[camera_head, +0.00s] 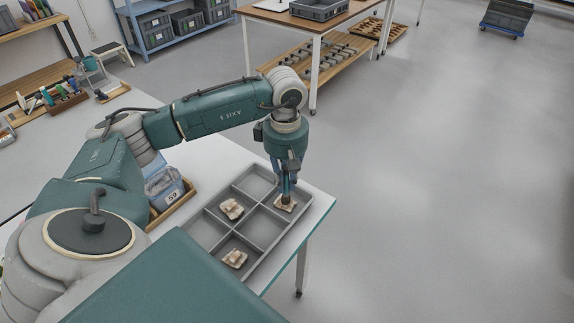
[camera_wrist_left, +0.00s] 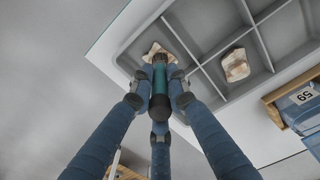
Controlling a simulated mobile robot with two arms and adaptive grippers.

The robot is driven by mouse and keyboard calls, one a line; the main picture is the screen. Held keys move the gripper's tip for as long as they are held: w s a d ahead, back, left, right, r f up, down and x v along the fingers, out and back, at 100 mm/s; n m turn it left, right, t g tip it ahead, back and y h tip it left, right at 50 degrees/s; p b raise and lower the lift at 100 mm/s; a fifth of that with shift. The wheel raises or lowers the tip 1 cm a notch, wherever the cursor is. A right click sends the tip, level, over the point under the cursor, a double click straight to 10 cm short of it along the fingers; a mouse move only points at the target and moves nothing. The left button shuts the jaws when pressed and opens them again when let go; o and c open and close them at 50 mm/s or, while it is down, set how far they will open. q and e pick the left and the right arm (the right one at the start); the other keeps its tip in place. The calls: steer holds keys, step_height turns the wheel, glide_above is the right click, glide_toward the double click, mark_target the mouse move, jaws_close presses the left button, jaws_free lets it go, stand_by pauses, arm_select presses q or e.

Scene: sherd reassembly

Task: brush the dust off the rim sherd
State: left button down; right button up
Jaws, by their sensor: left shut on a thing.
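A grey compartment tray (camera_head: 214,232) lies on the white table. A pale sherd (camera_head: 291,207) lies in its far right compartment, directly below my left gripper (camera_head: 288,188). In the left wrist view, the gripper (camera_wrist_left: 158,92) is shut on a brush (camera_wrist_left: 160,78) with a teal handle and dark end. The brush tip is at the sherd (camera_wrist_left: 153,49), partly hiding it; I cannot tell whether they touch. A second sherd (camera_head: 232,208) lies in a left compartment and a third sherd (camera_head: 234,258) in a near one. Which is the rim sherd is not clear. My right gripper is out of view.
A clear box labelled 59 (camera_head: 163,190) stands in a wooden tray (camera_head: 178,205) left of the compartment tray. The table's right edge (camera_head: 314,229) is close to the tray. Open floor lies beyond. A rack of tools (camera_head: 62,105) stands at the far left.

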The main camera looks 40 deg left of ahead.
arm_select(q)
steer(key=shift+w, duration=0.85)
steer(key=shift+s, duration=0.95)
steer(key=shift+w+f+b, duration=0.1)
steer(key=shift+w+b, duration=0.4)
steer(key=shift+w, duration=0.4)
steer(key=shift+s, duration=0.9)
steer(key=shift+w, duration=0.9)
steer(key=shift+s+b, duration=0.3)
steer(key=shift+s, duration=0.6)
steer(key=shift+w, duration=0.9)
